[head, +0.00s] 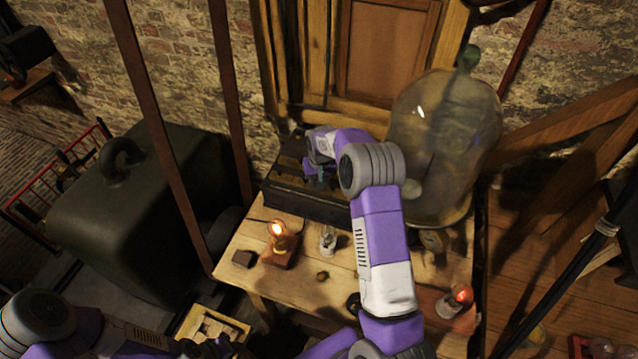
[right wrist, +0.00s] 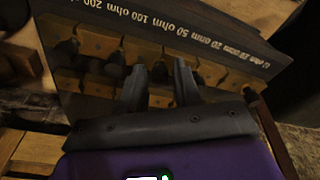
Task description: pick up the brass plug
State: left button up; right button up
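My right gripper (head: 322,180) reaches over the long dark resistance box (head: 300,205) at the back of the table. The box (right wrist: 235,40) shows printed ohm values, a row of brass blocks (right wrist: 100,45) and dark-topped pegs (right wrist: 115,68) just beyond and left of the fingers. A small brass-coloured piece (head: 322,276) lies on the tabletop; I cannot tell whether it or a peg is the brass plug.
A big glass jar (head: 445,140) stands right of my right arm. A lit bulb on a wooden base (head: 280,245), a small glass bulb (head: 328,240) and a red-glowing lamp (head: 455,300) stand on the wooden table (head: 300,290). A wooden crate (head: 215,325) sits below the table's left front.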

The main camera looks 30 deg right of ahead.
grip_shut()
